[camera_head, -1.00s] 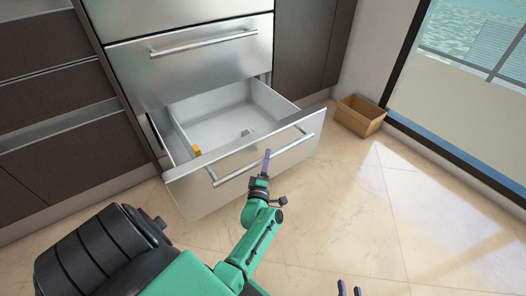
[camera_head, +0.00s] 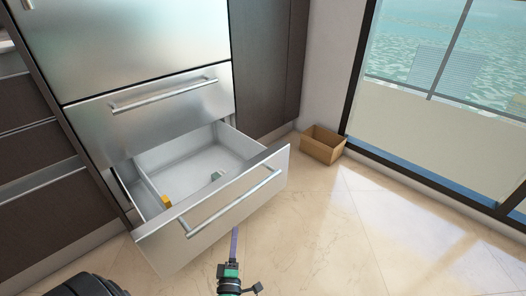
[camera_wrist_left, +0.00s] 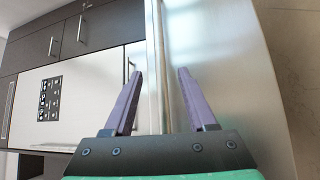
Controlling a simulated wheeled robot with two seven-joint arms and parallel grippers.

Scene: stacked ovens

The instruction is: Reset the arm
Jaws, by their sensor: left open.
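My left gripper (camera_head: 235,232) is low in the head view, in front of the open drawer's front panel and apart from its handle (camera_head: 233,203). Its purple fingers are open and empty. In the left wrist view the two fingertips (camera_wrist_left: 160,72) stand apart, with a long metal edge (camera_wrist_left: 155,40) showing between them, seemingly beyond them. The lower steel drawer (camera_head: 205,222) is pulled out. My right gripper is not in view.
Inside the drawer are a yellow item (camera_head: 166,201) and a small pale green item (camera_head: 215,176). A shut steel drawer (camera_head: 160,115) is above. A cardboard box (camera_head: 322,147) stands by the window wall. The tiled floor (camera_head: 340,230) at right is clear.

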